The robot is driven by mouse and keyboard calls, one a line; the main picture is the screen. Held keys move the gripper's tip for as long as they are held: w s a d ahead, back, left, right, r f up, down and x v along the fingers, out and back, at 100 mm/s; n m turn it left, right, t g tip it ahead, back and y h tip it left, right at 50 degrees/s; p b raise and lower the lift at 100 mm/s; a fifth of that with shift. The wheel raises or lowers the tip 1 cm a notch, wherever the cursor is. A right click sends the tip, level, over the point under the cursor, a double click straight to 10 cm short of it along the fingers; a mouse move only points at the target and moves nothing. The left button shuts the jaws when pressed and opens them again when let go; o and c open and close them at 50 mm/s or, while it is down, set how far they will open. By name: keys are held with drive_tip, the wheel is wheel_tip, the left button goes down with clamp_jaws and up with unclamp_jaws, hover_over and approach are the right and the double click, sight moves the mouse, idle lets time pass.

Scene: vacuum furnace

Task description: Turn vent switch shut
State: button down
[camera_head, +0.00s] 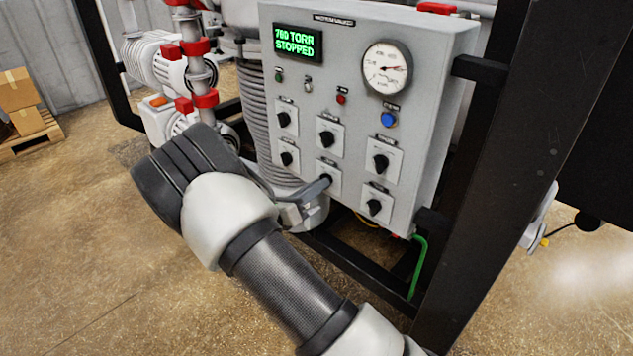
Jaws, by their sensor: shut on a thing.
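A grey control panel (352,110) carries several black rotary switches on white plates, in two rows. The labels are too small to read, so I cannot tell by name which one is the vent switch. My gripper (325,182) reaches in from the left at the lower middle switch (335,174). Its fingers are shut on that switch's knob, which they mostly hide, so its angle cannot be told. The green display (298,42) reads 760 TORR, STOPPED.
A round gauge (387,68), a blue button (388,120) and a red button (341,99) sit above the switches. The lower left switch (287,158) and lower right switch (375,207) are close by. A black frame post (500,150) stands at the right.

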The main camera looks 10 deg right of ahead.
drive_tip(key=shift+f+n, duration=0.1)
drive_tip(key=shift+n, duration=0.2)
drive_tip(key=c, duration=1.9)
unclamp_jaws()
drive_tip(key=shift+o, duration=0.2)
drive_tip(key=shift+s+a, duration=0.1)
drive_tip(key=shift+a, duration=0.05)
drive_tip(key=v, duration=1.7)
drive_tip(key=shift+b, duration=0.4)
